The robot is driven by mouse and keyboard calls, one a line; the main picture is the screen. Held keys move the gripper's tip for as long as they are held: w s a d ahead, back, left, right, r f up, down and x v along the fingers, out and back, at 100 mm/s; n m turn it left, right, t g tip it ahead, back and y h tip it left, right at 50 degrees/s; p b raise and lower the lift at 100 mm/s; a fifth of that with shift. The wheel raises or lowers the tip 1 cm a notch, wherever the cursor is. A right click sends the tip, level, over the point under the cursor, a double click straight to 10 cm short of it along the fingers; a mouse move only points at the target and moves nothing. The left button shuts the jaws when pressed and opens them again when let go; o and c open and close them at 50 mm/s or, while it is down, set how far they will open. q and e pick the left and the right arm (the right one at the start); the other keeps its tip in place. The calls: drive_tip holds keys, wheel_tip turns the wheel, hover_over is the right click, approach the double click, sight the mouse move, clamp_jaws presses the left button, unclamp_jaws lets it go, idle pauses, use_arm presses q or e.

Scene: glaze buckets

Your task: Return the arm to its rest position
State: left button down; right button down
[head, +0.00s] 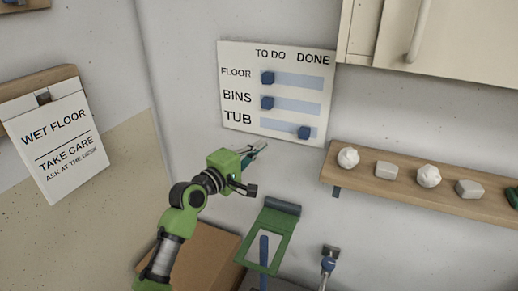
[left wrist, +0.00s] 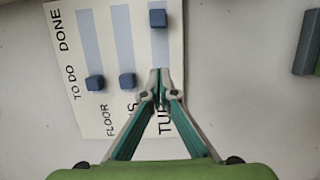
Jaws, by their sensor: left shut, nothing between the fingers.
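My left arm (head: 178,222) is green and reaches up from the bottom of the head view. Its left gripper (head: 262,148) is shut and empty, just below the task board. The gripper also shows in the left wrist view (left wrist: 159,86), its fingertips together in front of the board's TUB row. The white board (head: 240,62) has three blue sliders. The FLOOR slider (head: 267,77) and the BINS slider (head: 267,103) are at the left, TO DO side. The TUB slider (head: 304,132) is toward the right, DONE side. My right gripper is not in view.
A wooden shelf (head: 400,185) with several white lumps and blocks juts from the wall at right. A wet floor sign (head: 55,140) hangs at left. A cabinet (head: 470,35) is at upper right. A green framed thing (head: 282,224) and a brown box (head: 210,250) are below the gripper.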

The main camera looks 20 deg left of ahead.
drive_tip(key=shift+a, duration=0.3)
